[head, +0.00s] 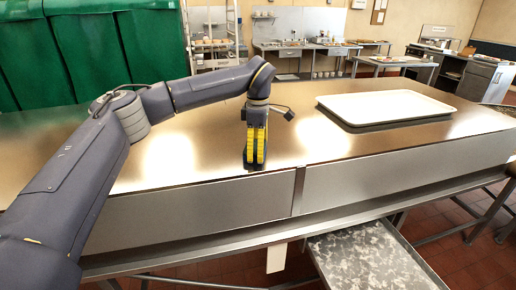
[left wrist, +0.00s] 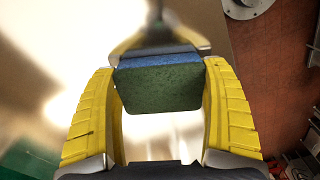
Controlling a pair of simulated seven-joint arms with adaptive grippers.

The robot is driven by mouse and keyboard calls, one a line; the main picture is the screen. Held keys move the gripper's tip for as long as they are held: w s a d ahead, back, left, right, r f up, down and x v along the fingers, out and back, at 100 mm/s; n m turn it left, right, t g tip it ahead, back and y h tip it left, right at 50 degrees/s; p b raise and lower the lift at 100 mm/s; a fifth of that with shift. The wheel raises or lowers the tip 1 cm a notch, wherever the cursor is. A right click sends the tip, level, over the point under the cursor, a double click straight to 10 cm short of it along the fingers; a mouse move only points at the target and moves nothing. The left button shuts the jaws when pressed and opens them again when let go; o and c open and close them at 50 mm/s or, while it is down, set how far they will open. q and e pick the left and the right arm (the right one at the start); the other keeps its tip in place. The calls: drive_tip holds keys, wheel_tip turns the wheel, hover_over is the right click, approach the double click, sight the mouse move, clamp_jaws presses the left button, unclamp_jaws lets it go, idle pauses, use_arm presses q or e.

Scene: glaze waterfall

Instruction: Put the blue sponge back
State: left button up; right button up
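The blue sponge (left wrist: 160,83) is in the left wrist view, with a blue band along its far edge and a green face towards the camera. It sits between the yellow fingers of my left gripper (left wrist: 160,80), and both fingers meet its sides. In the head view my left gripper (head: 256,162) points down close to the metal table, near its front edge. The sponge cannot be made out there, and I cannot tell whether it touches the table. My right gripper is not in view.
A white tray (head: 385,107) lies on the right part of the shiny metal table (head: 200,150). The table between the gripper and the tray is clear. A grey speckled shelf (head: 365,262) sits lower, in front of the table. Green bins (head: 85,55) stand behind at the left.

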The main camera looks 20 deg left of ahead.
use_arm(q)
drive_tip(key=o, duration=0.4)
wheel_tip(320, 180, up, 12)
drive_tip(key=shift+r, duration=0.15)
idle(0.5)
